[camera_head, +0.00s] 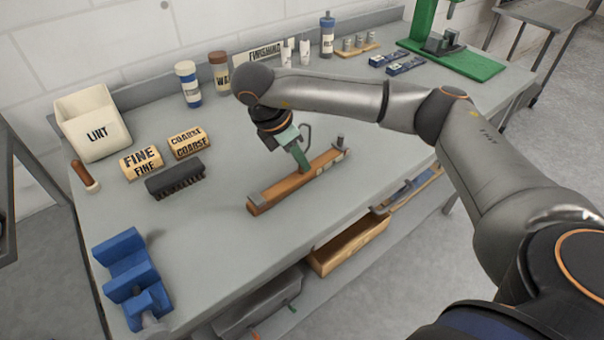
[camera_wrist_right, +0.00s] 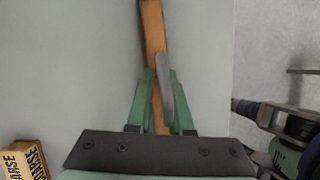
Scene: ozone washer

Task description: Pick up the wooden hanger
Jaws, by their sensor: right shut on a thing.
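The wooden hanger (camera_head: 292,184) shows as a brown wooden bar with a grey hook, low over the grey bench or lying on it; I cannot tell which.
To the left are the FINE block (camera_head: 142,162), the COARSE block (camera_head: 189,143), a black brush (camera_head: 175,180), a LINT bin (camera_head: 93,123) and a blue fixture (camera_head: 131,278). Bottles stand behind. A green stand (camera_head: 455,60) is far right. Bench surface (camera_head: 215,250) in front is clear.

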